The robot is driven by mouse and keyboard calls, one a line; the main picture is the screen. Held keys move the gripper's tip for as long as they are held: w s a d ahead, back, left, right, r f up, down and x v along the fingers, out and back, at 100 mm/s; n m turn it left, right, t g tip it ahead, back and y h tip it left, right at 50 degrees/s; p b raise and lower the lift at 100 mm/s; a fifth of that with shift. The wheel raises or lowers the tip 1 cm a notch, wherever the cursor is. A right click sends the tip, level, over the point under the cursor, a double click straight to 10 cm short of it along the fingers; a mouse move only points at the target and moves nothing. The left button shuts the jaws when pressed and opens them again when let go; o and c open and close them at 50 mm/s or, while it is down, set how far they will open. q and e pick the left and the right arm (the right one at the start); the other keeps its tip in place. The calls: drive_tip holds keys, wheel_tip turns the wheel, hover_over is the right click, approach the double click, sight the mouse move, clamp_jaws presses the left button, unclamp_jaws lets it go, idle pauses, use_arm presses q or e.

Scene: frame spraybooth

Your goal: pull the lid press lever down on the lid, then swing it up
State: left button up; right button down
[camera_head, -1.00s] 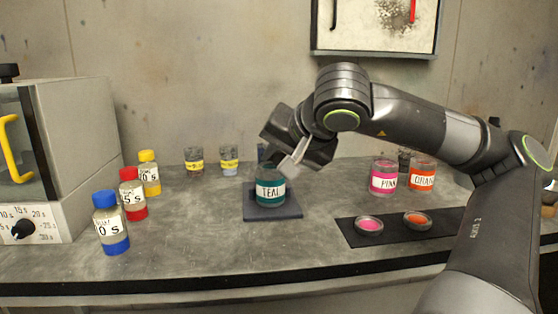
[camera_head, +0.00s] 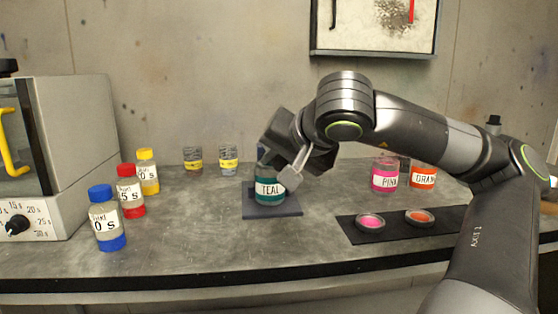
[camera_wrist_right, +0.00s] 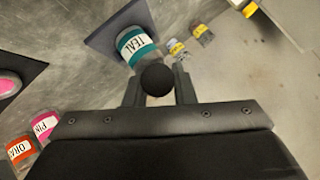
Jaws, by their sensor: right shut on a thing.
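The lid press lever shows as a round black knob (camera_wrist_right: 157,79) in the right wrist view, between the two fingers. My right gripper (camera_wrist_right: 157,90) is shut on this knob. In the head view my right gripper (camera_head: 290,178) is just above and to the right of the jar marked TEAL (camera_head: 269,189), and its hand hides the lever and much of the jar's top. The jar stands upright on a dark square base (camera_head: 287,210). I cannot tell whether the lever touches the lid. My left gripper is not in view.
Jars marked PINK (camera_head: 384,177) and ORANGE (camera_head: 423,176) stand to the right, behind a black mat (camera_head: 394,228) with two small colour dishes. Bottles with blue (camera_head: 107,220), red and yellow caps stand at the left beside a grey machine (camera_head: 75,140). The counter's front middle is clear.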

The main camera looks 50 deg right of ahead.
drive_tip(key=c, duration=1.2)
unclamp_jaws()
drive_tip(key=shift+s+r, duration=0.1)
drive_tip(key=shift+s+a+r, duration=0.1)
drive_tip(key=shift+s+r, duration=0.15)
drive_tip(key=shift+s, duration=0.05)
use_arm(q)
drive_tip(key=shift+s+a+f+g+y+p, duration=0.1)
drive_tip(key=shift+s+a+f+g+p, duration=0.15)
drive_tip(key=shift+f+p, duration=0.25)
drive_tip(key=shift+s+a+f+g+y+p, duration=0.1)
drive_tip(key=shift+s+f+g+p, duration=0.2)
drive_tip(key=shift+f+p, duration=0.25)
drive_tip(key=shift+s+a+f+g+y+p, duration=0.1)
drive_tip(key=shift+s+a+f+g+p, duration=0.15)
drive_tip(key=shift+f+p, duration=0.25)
use_arm(e)
drive_tip(key=v, duration=1.6)
drive_tip(key=shift+s, duration=0.2)
